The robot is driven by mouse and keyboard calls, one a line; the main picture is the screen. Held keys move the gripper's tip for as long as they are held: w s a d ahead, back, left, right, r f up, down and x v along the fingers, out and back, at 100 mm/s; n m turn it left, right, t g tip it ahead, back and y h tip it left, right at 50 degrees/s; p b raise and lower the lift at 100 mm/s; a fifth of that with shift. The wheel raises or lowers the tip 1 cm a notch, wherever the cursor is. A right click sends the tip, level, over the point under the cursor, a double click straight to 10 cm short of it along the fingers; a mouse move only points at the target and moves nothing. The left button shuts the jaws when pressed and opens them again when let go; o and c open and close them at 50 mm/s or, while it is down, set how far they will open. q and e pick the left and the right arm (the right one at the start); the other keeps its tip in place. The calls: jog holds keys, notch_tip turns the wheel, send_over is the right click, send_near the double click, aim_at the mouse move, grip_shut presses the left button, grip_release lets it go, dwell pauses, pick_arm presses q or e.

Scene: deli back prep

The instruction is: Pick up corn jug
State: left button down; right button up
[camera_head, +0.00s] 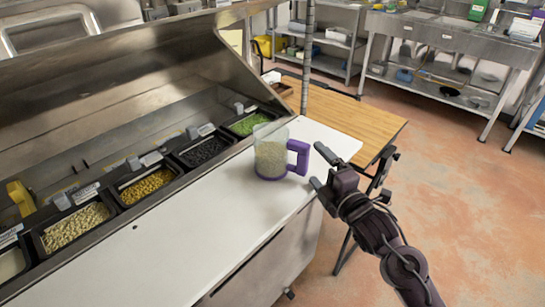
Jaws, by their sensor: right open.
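The jug (271,155) stands upright on the white counter in front of the food bins. It is clear, holds pale grainy contents, and has a purple handle (299,157) facing right. My right gripper (320,167) comes in from the lower right. Its fingers are spread apart just to the right of the handle, with a small gap to it, and nothing is between them. My left gripper is not in view.
The white counter (188,240) is clear left of the jug. Black food bins line its back, with yellow corn (147,186), black beans (203,150) and greens (249,124). A wooden table (345,115) stands behind. Steel shelves and sinks (450,40) are farther back.

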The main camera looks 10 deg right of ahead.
aim_at(305, 154)
jog(key=shift+w+a+r, duration=0.1)
jog(key=shift+w+a, duration=0.05)
jog(key=shift+w, duration=0.35)
jog(key=p+x, duration=0.1)
jog(key=x, duration=0.3)
jog(key=shift+w+a, duration=0.2)
jog(key=shift+w, duration=0.05)
jog(key=shift+w+a, duration=0.1)
jog(key=shift+w, duration=0.2)
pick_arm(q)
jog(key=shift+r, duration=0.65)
pick_arm(e)
jog(key=c, duration=1.5)
